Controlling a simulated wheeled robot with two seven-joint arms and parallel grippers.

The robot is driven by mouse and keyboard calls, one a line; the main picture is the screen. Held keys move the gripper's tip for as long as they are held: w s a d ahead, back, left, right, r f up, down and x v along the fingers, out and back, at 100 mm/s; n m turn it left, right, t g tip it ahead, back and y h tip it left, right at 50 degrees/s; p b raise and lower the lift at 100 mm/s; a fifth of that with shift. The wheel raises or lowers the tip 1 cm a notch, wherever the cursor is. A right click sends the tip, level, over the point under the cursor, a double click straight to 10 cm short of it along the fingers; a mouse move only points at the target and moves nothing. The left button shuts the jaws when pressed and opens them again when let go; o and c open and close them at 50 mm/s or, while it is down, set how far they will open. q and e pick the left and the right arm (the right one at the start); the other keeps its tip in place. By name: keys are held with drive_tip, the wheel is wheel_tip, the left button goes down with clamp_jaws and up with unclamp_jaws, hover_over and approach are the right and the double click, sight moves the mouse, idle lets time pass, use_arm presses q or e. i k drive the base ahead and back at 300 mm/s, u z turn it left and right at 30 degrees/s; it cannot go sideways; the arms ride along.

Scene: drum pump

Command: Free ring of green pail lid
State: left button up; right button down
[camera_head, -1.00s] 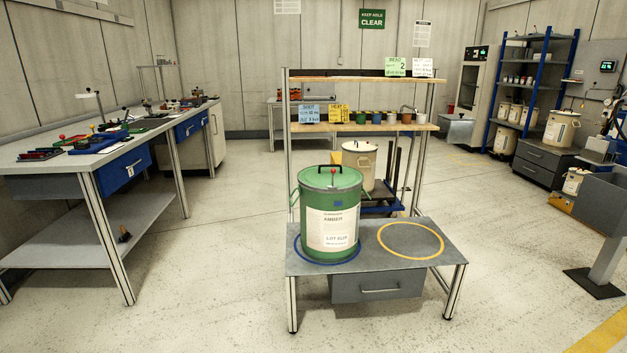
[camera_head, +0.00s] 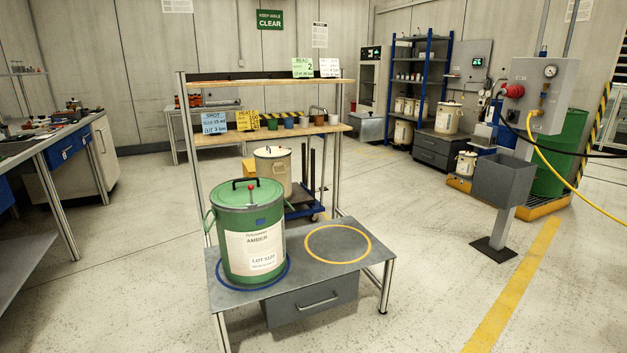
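The green pail (camera_head: 236,246) stands upright on a low grey table, inside a blue ring marking. Its label reads AMBER with a lot number. Its green lid (camera_head: 247,195) is on top, with a black handle and a small red-tipped part standing up near the middle. The lid sits on the pail's rim; a separate closing ring cannot be made out clearly. Neither of my grippers is in the view.
The grey table (camera_head: 330,277) has an empty yellow ring marking (camera_head: 338,244) at its right. A shelf rack with cards and small cups stands behind it. A cream pail (camera_head: 273,168) stands beyond. A grey bin on a post (camera_head: 503,180) is at the right. Open floor lies in front.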

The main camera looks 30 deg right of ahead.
sight(251, 187)
drive_tip(key=z, duration=0.25)
drive_tip(key=i, duration=1.35)
drive_tip(key=u, duration=0.55)
